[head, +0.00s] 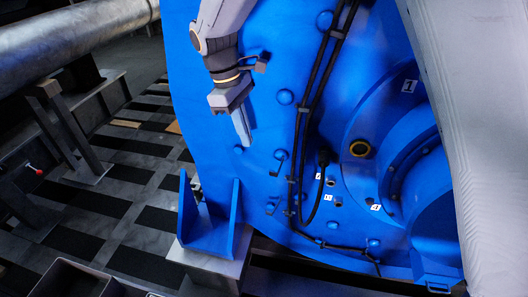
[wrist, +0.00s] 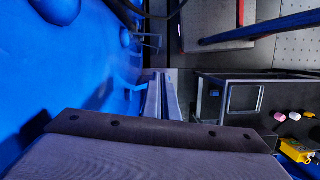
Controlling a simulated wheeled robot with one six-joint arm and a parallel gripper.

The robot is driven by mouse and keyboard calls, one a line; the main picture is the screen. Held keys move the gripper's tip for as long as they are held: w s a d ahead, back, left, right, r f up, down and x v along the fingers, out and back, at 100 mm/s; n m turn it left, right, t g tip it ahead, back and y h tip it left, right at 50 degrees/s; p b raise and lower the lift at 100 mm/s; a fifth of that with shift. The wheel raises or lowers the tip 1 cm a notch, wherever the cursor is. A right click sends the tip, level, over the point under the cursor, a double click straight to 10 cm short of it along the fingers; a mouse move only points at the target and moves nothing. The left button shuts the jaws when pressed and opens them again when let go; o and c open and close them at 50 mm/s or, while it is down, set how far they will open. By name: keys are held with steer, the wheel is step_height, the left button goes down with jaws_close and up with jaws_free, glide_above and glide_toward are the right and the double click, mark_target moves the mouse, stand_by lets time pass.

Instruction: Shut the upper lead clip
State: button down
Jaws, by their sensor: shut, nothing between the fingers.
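My gripper (head: 245,143) hangs in front of the blue motor housing (head: 225,60), fingers shut, empty and pointing down. In the wrist view its fingers (wrist: 163,97) lie together beside the blue wall. A blue upper clip (head: 279,160) projects from the housing, below and right of the fingertips and apart from them; it looks open. A similar lower clip (head: 272,206) sits below it. Black leads (head: 302,120) run down the housing just right of both clips. A thin bracket (wrist: 148,40) shows ahead of the fingers in the wrist view; I cannot tell which clip it is.
A blue bracket (head: 213,235) rises at the housing's lower left. Round blue bosses (head: 285,97) stud the housing. A dark bin (wrist: 245,97) and a yellow item (wrist: 297,150) stand right in the wrist view. A large pipe (head: 70,35) crosses the upper left.

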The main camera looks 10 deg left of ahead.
steer(key=d+p+x, duration=0.2)
steer(key=p+x, duration=0.2)
steer(key=x, duration=0.6)
steer(key=shift+n+p, duration=0.3)
steer(key=shift+n, duration=0.1)
steer(key=shift+s+d, duration=0.15)
